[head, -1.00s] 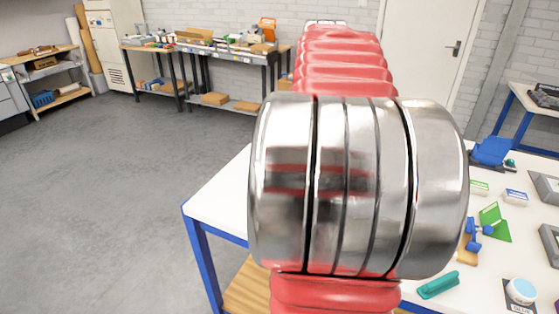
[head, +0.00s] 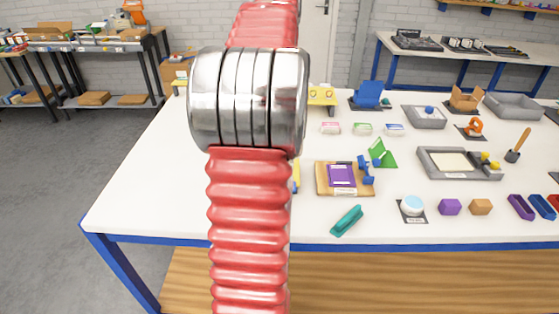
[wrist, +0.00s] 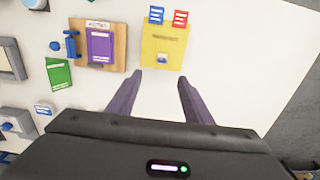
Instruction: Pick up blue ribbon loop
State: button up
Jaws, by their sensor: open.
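My gripper (wrist: 160,77) is open and empty in the wrist view, its two purple-grey fingers apart above the white table. A small blue piece (head: 428,110) lies in a grey tray in the head view; it also shows at the left of the wrist view (wrist: 7,126). Another blue object with knobby parts (head: 367,170) stands at the right edge of a wooden board; the wrist view shows it too (wrist: 70,45). I cannot tell which, if either, is the ribbon loop. In the head view my arm hides the gripper.
A yellow panel (wrist: 164,48) lies just beyond the fingertips. The wooden board (head: 325,184) carries a purple card, with a green folded card (head: 383,154) nearby. A teal object (head: 347,220) lies near the front edge. The table's left end (head: 150,185) is clear.

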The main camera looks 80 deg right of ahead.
notch_tip(320, 180, down, 8)
jog(key=shift+f, duration=0.25)
jog(key=shift+f, duration=0.1)
dwell(0.4)
jog(key=shift+w+d+f, duration=0.1)
jog(key=shift+w+f, duration=0.05)
jog(key=shift+f, duration=1.1)
jog(key=shift+w+f, duration=0.1)
jog(key=shift+f, duration=1.15)
jog(key=shift+c, duration=0.4)
jog(key=c, duration=1)
jog(key=shift+r, duration=0.1)
notch_tip(320, 180, up, 10)
jog(key=shift+f, duration=0.1)
